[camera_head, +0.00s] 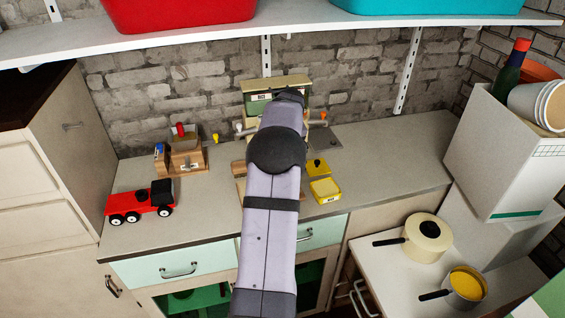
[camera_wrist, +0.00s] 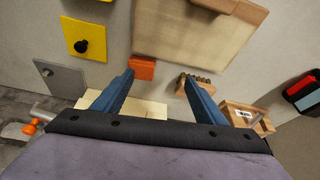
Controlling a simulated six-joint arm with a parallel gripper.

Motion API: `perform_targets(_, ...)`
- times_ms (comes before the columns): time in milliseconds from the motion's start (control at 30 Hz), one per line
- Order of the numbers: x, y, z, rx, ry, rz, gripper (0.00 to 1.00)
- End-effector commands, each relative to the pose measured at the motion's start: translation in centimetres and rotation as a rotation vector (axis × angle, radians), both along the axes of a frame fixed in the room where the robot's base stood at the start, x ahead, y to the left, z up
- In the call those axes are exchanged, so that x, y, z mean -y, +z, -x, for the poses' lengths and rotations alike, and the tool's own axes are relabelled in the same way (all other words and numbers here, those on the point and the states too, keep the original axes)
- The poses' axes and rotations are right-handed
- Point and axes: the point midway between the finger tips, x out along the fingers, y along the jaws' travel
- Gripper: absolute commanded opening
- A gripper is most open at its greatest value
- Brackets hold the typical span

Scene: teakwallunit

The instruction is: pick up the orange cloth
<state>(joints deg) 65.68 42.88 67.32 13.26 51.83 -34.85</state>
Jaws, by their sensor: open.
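A small orange rectangle (camera_wrist: 143,67), which looks like the orange cloth, lies on the grey worktop in the wrist view, beside the edge of a wooden board (camera_wrist: 190,40). My gripper (camera_wrist: 157,77) is open with its two blue fingers apart. The orange piece shows between the fingers, close to the left fingertip. I cannot tell how high the fingers are above it. In the head view my arm covers the orange piece and the gripper's fingers.
A brush-like piece (camera_wrist: 193,82) lies by the right finger. A yellow plate with a black knob (camera_wrist: 85,35) and a grey plate (camera_wrist: 62,77) lie left. A wooden box (camera_wrist: 243,118) stands right. A red toy truck (camera_head: 141,202) stands on the worktop, with free room beside it.

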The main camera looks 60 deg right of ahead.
Motion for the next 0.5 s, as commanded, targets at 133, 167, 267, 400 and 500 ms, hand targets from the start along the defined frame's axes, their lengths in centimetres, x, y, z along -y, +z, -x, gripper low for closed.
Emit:
perform_targets(133, 2.4, 0.3, 2.0, 0.009, -0.027, 0.015, 0.66)
perform_targets(167, 2.6, 0.3, 2.2, 0.009, -0.029, 0.017, 0.66)
perform_targets(267, 2.8, 0.3, 2.4, 0.011, -0.031, 0.020, 0.66)
perform_targets(400, 3.0, -0.2, 2.1, 0.010, -0.030, 0.019, 0.66)
perform_targets(500, 3.1, -0.9, 1.9, 0.010, -0.030, 0.018, 0.66)
